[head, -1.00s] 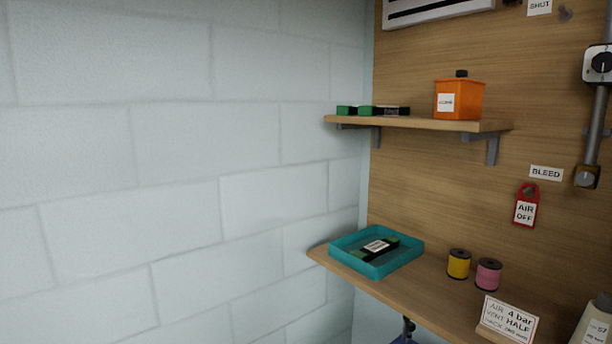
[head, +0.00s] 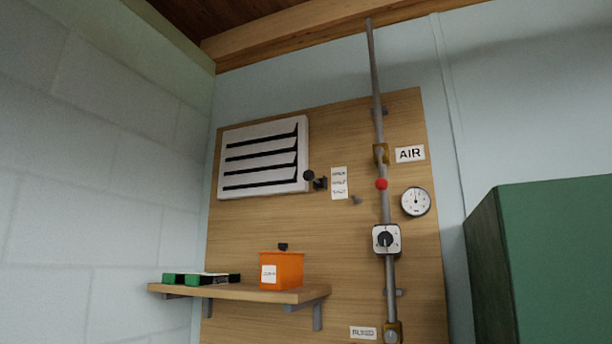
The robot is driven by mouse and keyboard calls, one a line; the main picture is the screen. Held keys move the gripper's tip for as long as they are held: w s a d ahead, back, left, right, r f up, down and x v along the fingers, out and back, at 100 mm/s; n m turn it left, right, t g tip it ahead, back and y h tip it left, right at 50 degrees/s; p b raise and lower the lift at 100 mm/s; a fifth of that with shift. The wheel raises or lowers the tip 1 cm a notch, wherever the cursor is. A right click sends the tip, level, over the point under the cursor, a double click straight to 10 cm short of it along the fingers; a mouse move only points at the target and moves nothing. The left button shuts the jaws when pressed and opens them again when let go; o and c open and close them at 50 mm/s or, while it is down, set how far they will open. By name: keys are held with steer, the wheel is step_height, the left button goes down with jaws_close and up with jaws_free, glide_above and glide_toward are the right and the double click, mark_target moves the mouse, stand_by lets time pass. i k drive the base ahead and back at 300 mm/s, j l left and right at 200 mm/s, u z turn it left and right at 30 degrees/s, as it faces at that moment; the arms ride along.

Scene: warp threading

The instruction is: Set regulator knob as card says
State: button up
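The regulator knob (head: 386,239) is a black dial on a white square plate, mounted on the grey vertical air pipe (head: 378,100). Its marks are too small to read. A round white gauge (head: 416,201) sits just above and right of it, and its reading is too small to tell. A red ball (head: 381,184) shows on the pipe above the knob, below the AIR label (head: 410,154). The instruction card is out of view now; earlier it read "AIR 4 bar" and "VENT HALF". My gripper is not in view.
A louvred vent (head: 263,158) with a black lever knob (head: 309,175) and a position label (head: 339,183) is on the board at left. Below it, a shelf (head: 230,291) holds an orange box (head: 282,270) and green-ended items. A green cabinet (head: 550,260) stands at right.

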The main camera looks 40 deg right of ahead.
mark_target(385, 238)
steer(key=z, duration=1.35)
